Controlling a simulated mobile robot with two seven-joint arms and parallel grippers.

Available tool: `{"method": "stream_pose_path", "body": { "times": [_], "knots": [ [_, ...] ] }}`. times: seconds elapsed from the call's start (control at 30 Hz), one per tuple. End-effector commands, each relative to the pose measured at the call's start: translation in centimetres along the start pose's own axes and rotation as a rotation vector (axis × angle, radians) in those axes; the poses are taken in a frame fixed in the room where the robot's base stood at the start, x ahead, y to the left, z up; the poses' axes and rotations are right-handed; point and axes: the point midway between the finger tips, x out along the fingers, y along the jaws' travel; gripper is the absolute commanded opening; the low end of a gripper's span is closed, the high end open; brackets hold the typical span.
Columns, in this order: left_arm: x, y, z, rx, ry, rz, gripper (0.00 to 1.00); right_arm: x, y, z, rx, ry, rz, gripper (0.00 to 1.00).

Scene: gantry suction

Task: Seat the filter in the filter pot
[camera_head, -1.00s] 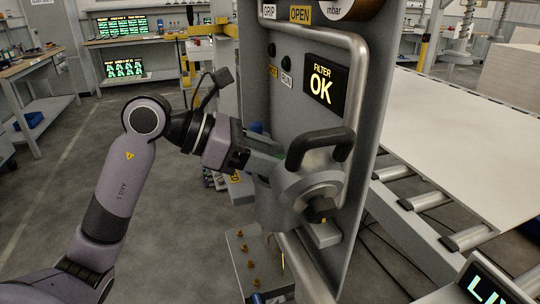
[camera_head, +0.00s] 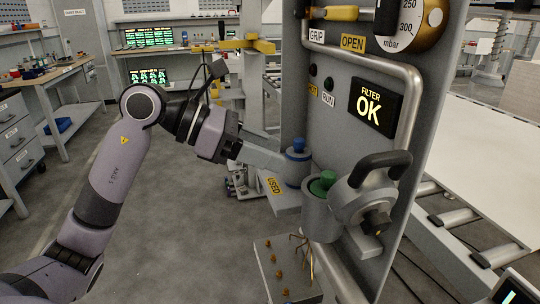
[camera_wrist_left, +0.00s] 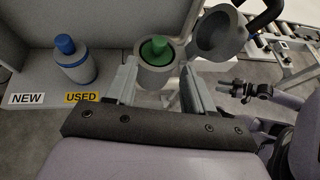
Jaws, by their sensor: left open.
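The filter pot (camera_head: 319,220) is a grey cylinder on the machine panel. Its round metal lid (camera_head: 352,205), with a black handle, is swung open to the right. A green-topped filter (camera_head: 322,183) sits inside the pot mouth; the wrist view shows its green cap (camera_wrist_left: 157,48) surrounded by the pot rim (camera_wrist_left: 148,78). A blue-capped filter (camera_head: 297,168) stands upright on the shelf with the USED label; it also shows in the wrist view (camera_wrist_left: 76,66). My left gripper (camera_wrist_left: 158,78) is open, its fingers apart and empty, on the near side of the pot. My right gripper is not in view.
The panel display (camera_head: 373,108) reads FILTER OK. NEW and USED labels (camera_wrist_left: 84,97) mark the shelf. A grey box with several brass studs (camera_head: 280,262) stands below the pot. A roller conveyor (camera_head: 470,232) with a pale sheet lies to the right.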

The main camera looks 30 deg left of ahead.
Motion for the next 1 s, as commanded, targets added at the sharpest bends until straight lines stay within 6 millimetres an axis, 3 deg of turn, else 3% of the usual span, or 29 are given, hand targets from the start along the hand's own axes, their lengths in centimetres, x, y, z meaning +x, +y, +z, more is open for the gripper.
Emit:
{"method": "stream_pose_path", "body": {
  "times": [0.83, 1.0],
  "knots": [
    [-0.6, 0.1, 0.5, 0.000, -0.002, -0.005, 0.53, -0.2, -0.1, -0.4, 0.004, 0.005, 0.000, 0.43],
    [0.6, -1.3, 1.2, -0.040, -0.097, -0.067, 0.53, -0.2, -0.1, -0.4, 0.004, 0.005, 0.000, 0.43]
  ]
}}
